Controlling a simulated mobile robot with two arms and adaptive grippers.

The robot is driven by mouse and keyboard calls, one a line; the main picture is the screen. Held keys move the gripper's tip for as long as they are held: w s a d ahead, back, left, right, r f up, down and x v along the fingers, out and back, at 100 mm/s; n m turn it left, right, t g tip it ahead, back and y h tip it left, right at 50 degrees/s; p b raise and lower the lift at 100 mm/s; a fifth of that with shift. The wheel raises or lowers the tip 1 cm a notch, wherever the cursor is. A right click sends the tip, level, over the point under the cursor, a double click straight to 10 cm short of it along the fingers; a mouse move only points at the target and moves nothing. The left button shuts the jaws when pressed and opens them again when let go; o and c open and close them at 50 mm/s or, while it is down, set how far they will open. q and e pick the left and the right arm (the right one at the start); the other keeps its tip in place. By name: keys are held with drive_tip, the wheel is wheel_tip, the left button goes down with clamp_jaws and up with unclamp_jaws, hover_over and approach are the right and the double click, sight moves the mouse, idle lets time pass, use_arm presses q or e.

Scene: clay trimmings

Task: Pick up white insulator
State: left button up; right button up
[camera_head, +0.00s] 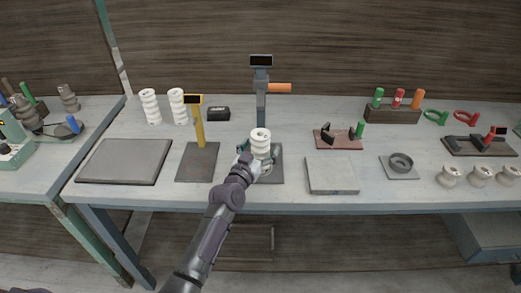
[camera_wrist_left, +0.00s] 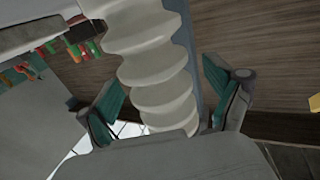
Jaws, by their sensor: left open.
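A white ribbed insulator (camera_head: 260,142) stands upright on the dark base of the grey post stand (camera_head: 261,103) near the middle of the table. My left gripper (camera_head: 258,160) is at this insulator, with its fingers low on either side. In the left wrist view the insulator (camera_wrist_left: 160,75) fills the space between the two green-padded fingers of the gripper (camera_wrist_left: 163,105). The fingers are spread open, and gaps show beside the insulator. Two more white ribbed insulators, a left one (camera_head: 151,107) and a right one (camera_head: 178,106), stand at the back left. My right gripper is not in view.
A yellow post stand (camera_head: 198,127) is just left of my gripper, and a grey slab (camera_head: 331,175) is just right. A dark flat plate (camera_head: 125,161) lies at the left. A red-based fixture (camera_head: 338,139) and a ring on a plate (camera_head: 400,163) are farther right.

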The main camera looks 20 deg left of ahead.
use_arm(q)
drive_tip(key=shift+c, duration=0.2)
drive_tip(key=c, duration=1.6)
drive_tip(key=shift+r, duration=0.15)
clamp_jaws()
